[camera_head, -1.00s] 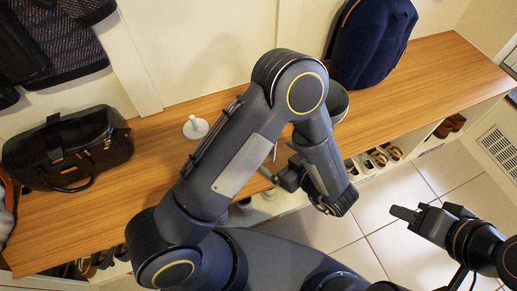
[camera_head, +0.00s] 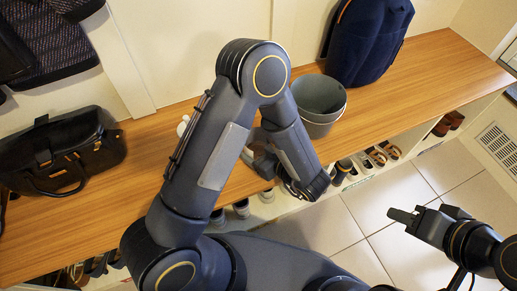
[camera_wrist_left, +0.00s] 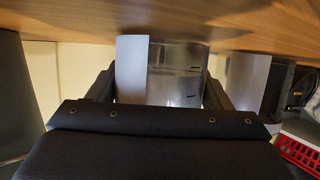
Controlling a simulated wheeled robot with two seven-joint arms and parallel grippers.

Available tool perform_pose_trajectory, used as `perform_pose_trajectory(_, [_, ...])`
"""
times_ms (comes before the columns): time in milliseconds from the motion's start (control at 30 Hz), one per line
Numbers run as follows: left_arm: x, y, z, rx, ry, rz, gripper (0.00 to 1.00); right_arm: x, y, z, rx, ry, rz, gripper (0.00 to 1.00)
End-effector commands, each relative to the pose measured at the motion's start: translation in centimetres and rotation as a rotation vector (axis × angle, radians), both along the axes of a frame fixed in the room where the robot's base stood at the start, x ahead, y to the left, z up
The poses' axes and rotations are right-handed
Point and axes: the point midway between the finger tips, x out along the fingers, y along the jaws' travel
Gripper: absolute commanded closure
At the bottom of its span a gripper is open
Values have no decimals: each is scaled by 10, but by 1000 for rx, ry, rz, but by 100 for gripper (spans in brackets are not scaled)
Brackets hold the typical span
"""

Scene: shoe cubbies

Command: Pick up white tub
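I cannot make out a clear white tub. A small white object (camera_head: 182,125) on the wooden bench is mostly hidden behind my left arm. A pale patch (camera_head: 247,156) shows beside my left gripper (camera_head: 258,155), and I cannot tell what it is. The left gripper is at the bench's front edge, partly hidden by its own wrist. In the left wrist view its fingers (camera_wrist_left: 162,88) stand apart, with grey and shiny panels between or behind them. My right gripper (camera_head: 424,212) is open and empty over the floor.
A grey-green bucket (camera_head: 320,103) stands on the wooden bench (camera_head: 425,85), right of my left forearm. A navy backpack (camera_head: 367,42) is behind it. A black handbag (camera_head: 62,152) sits at left. Shoes (camera_head: 378,157) fill cubbies below. A red basket (camera_wrist_left: 297,153) shows in the wrist view.

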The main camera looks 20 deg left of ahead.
Motion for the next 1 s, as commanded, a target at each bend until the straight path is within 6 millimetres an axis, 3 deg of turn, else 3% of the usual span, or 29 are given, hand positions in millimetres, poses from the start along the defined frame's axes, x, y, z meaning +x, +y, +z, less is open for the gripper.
perform_pose_trajectory(33, [0,0,0,0,0,0,34,0,0,0,0,0,0,64])
perform_pose_trajectory(267, [0,0,0,0,-1,0,62,0,0,0,0,0,0,64])
perform_pose_trajectory(667, [0,0,4,0,-1,0,62,0,0,2,0,0,0,64])
perform_pose_trajectory(1000, [1,-1,30,-1,-3,-1,62,0,0,14,0,0,0,64])
